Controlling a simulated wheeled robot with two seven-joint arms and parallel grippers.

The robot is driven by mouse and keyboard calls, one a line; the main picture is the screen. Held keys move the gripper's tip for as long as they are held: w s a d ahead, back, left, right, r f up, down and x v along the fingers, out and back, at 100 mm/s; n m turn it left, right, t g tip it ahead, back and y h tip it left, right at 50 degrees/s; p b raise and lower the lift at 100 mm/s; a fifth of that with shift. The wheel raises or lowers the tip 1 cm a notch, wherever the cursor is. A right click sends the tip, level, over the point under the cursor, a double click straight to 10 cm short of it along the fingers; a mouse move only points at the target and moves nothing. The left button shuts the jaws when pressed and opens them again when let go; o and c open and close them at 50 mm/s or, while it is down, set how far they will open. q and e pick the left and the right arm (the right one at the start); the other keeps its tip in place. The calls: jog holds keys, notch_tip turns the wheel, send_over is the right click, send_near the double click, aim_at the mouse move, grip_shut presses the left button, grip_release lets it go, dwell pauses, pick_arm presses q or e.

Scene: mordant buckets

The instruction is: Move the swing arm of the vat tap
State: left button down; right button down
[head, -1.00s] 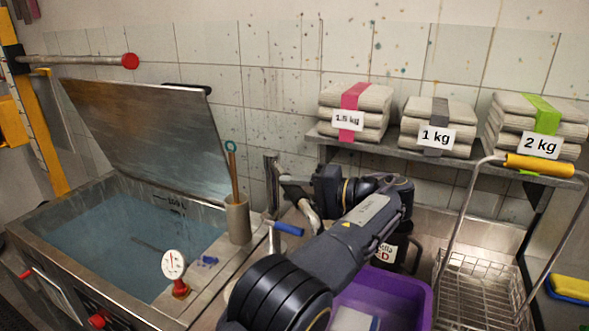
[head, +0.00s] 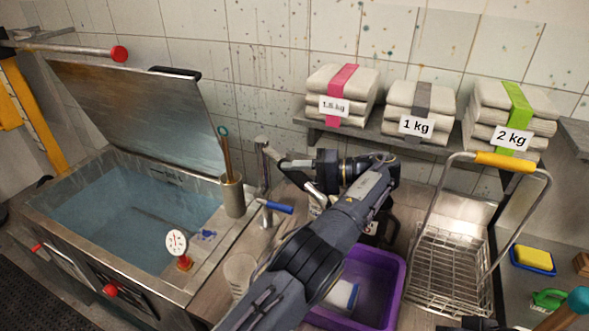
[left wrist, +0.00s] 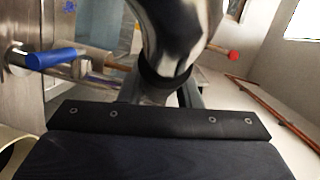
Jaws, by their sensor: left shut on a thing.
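The vat tap (head: 264,172) is a metal post with a blue lever (head: 276,206), standing at the right side of the water-filled vat (head: 135,215). Its chrome swing arm (head: 316,194) shows only in part below my left gripper (head: 292,163). In the left wrist view, the shiny curved swing arm (left wrist: 175,35) fills the middle, and my left gripper (left wrist: 160,97) is shut on it. The blue lever (left wrist: 50,59) is to the left there, apart from the fingers. A dark piece at the bottom edge (head: 470,324) may be my right gripper; its fingers cannot be made out.
A purple tub (head: 388,300) stands under my left arm, with a wire basket (head: 448,268) to its right. A thermometer (head: 177,243) and a holder with sticks (head: 232,196) stand on the vat's rim. The open lid (head: 140,115) leans behind. Labelled cloth stacks sit on a shelf (head: 375,137).

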pick_arm(q)
jog(key=c, duration=1.1)
grip_release()
jog(key=shift+w, duration=0.1)
jog(key=shift+o, duration=0.2)
